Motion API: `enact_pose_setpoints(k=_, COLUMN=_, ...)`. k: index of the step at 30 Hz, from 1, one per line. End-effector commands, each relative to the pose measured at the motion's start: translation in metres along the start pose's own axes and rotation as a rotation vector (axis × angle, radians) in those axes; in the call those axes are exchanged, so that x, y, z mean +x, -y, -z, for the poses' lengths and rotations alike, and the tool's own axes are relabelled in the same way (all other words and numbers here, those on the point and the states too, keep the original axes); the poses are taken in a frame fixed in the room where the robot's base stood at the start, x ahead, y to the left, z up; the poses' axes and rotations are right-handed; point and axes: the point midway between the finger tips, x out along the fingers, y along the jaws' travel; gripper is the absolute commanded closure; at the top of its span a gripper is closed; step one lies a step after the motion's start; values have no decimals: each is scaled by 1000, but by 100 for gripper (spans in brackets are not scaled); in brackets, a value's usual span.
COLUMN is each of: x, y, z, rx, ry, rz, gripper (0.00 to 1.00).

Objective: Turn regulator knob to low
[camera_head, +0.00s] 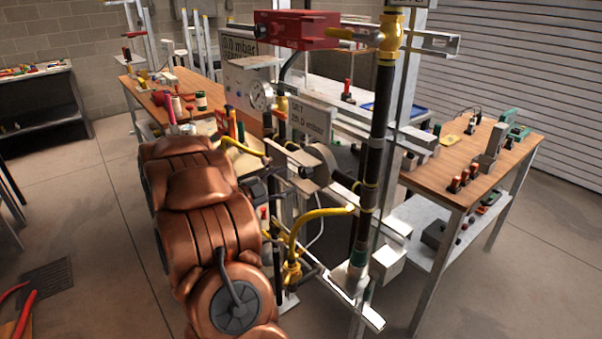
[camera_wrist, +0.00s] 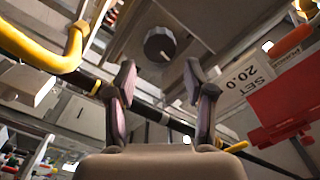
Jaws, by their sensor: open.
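A dark round knob (camera_wrist: 160,44) with a small light mark sits on a grey housing (camera_wrist: 130,25) in the upper middle of the wrist view. I take it for the regulator knob. My gripper (camera_wrist: 160,70) is open and empty, one finger on each side in the picture. The knob appears beyond the fingertips, in line with the gap between them, and looks apart from them. In the head view, my copper-coloured arm reaches toward the pipe rig; the fingers are hard to make out there. I cannot tell which setting the knob points to.
A yellow bent pipe (camera_wrist: 45,50) is left of the fingers, and a red box (camera_wrist: 290,100) is right, beside a "SET 20.0" label (camera_wrist: 240,82). A workbench (camera_head: 455,180) is right.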

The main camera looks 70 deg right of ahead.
Motion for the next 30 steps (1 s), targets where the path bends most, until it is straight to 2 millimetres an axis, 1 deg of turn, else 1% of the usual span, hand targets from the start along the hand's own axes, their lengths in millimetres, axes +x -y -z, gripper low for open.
enact_pose_setpoints(k=1, x=7, y=0, z=2, rx=-2, ry=-3, rz=-2, gripper=47)
enact_pose_setpoints(k=9, x=39, y=1, z=1, rx=-2, ry=0, rz=-1, gripper=47)
enact_pose_setpoints(k=15, x=55, y=0, z=-1, rx=-3, ry=4, rz=-2, gripper=47)
enact_pose_setpoints(k=21, x=60, y=0, z=-1, rx=-3, ry=5, rz=0, gripper=47)
enact_pose_setpoints(k=29, x=61, y=0, z=-1, rx=-2, ry=5, rz=0, gripper=47)
enact_pose_setpoints(k=30, x=61, y=0, z=-1, rx=-2, ry=5, rz=0, gripper=51)
